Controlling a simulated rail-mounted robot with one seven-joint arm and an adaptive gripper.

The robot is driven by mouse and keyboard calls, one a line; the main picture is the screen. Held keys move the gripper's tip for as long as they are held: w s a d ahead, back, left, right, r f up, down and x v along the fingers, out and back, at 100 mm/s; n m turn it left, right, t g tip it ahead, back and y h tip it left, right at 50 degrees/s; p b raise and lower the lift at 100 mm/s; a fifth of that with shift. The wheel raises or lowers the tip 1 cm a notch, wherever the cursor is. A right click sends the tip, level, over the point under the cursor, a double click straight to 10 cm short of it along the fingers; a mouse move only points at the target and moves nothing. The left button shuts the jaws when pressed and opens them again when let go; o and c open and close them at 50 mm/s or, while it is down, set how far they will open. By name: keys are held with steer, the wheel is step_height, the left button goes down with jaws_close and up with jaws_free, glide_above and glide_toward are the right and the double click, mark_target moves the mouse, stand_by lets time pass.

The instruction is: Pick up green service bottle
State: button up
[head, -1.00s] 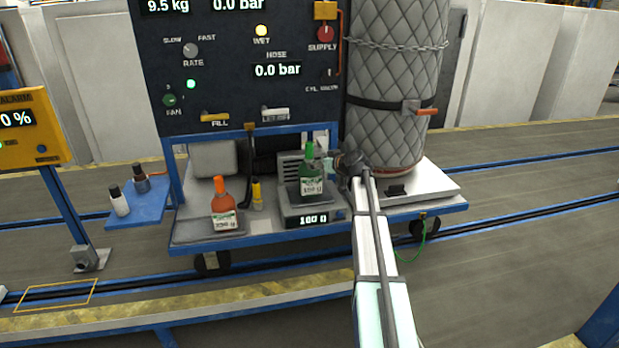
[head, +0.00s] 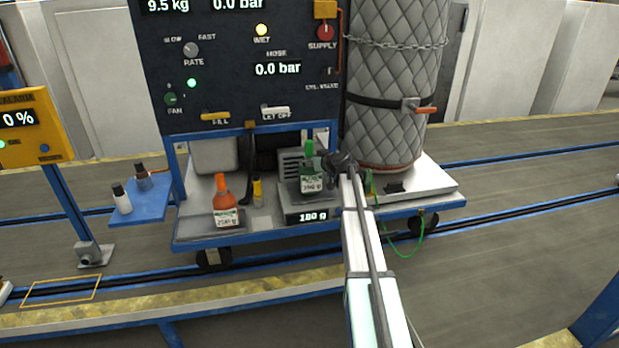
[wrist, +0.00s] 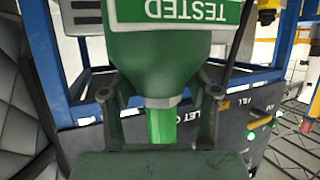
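The green service bottle (head: 311,180) stands upright on the scale (head: 303,212) on the trolley, and the scale display reads about 180 g. My gripper (head: 327,161) is at the bottle's right side, near its shoulder and neck. In the wrist view the bottle (wrist: 160,55) appears upside down, with its white and green "TESTED" label at the top. There my gripper's (wrist: 160,92) two fingers are spread, one on each side of the bottle's shoulder, with gaps beside the neck. Whether the fingertips touch the bottle is unclear.
An orange bottle (head: 223,205) and a small yellow item (head: 257,192) stand left of the scale. A large quilted cylinder (head: 390,90) stands close on the right. The dark control panel (head: 235,75) rises behind. A blue side shelf (head: 150,203) holds two small bottles.

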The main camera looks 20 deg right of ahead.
jaws_close()
steer(key=shift+r, duration=0.25)
